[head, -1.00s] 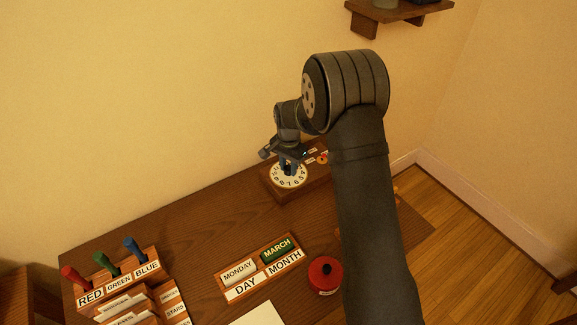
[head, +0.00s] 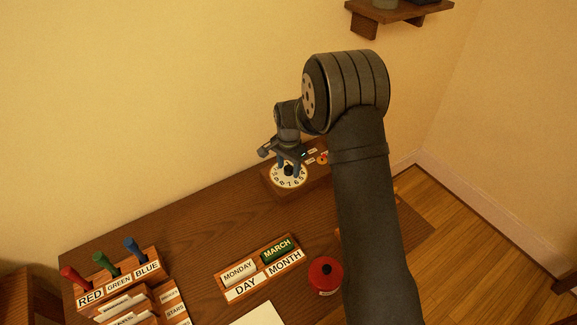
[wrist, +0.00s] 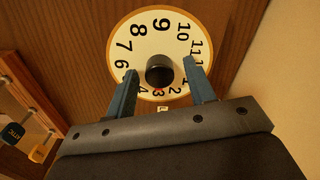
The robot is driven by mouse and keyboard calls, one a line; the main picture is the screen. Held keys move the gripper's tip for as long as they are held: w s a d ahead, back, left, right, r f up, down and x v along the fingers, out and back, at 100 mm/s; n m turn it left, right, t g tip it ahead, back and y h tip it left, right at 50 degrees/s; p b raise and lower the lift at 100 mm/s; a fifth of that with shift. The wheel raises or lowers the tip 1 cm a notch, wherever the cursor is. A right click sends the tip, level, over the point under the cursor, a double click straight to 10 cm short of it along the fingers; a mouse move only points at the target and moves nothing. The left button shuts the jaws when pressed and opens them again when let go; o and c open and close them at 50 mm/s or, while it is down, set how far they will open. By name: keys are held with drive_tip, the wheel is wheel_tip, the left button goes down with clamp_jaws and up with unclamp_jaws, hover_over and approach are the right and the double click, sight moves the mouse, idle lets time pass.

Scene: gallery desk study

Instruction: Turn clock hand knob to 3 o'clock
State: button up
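The round white clock dial (head: 277,183) sits on a wooden box at the desk's back right, partly behind my gripper. In the wrist view, the dial (wrist: 140,57) has black numbers, with 9 at the top and a red-marked 3 at the bottom, above a small white tag. The black round knob (wrist: 160,68) is at the dial's centre. My gripper (wrist: 160,76) is open, one blue-grey finger on each side of the knob, with visible gaps to it. In the head view my gripper (head: 292,164) is over the dial.
A wooden holder with MONDAY and MARCH blocks (head: 261,268) and a red round object (head: 325,274) are in front. Red, green and blue handles (head: 106,264) stand at the left. Bare desk (head: 190,230) lies between. The wall is close behind the clock.

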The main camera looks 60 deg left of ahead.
sight(289, 168)
wheel_tip(289, 168, up, 17)
drive_tip(key=shift+r, duration=0.2)
idle(0.4)
wheel_tip(289, 168, down, 18)
drive_tip(key=shift+r, duration=0.25)
idle(0.6)
